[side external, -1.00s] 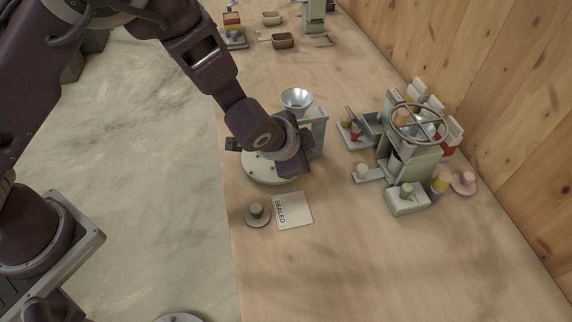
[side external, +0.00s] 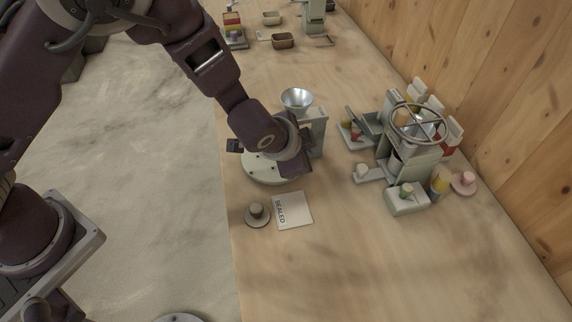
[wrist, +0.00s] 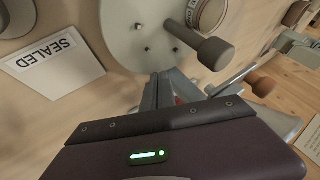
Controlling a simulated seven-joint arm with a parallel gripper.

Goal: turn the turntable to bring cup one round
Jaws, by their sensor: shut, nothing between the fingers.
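The turntable is a pale round disc (side external: 258,173) on the wooden bench, partly hidden under my gripper in the side external view. In the wrist view the disc (wrist: 135,35) shows small dark holes and a dark grey peg handle (wrist: 212,52) sticking out from it. My gripper's fingers (wrist: 167,88) are together and empty, close to the disc's edge and beside the peg. I cannot tell whether they touch either. The fingertips are hidden in the side external view.
A card marked SEALED (side external: 293,210) and a round base with a knob (side external: 257,214) lie in front of the turntable. A metal funnel (side external: 297,98) on a stand is right behind. A machine with a handwheel (side external: 418,123) stands right. The front bench is clear.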

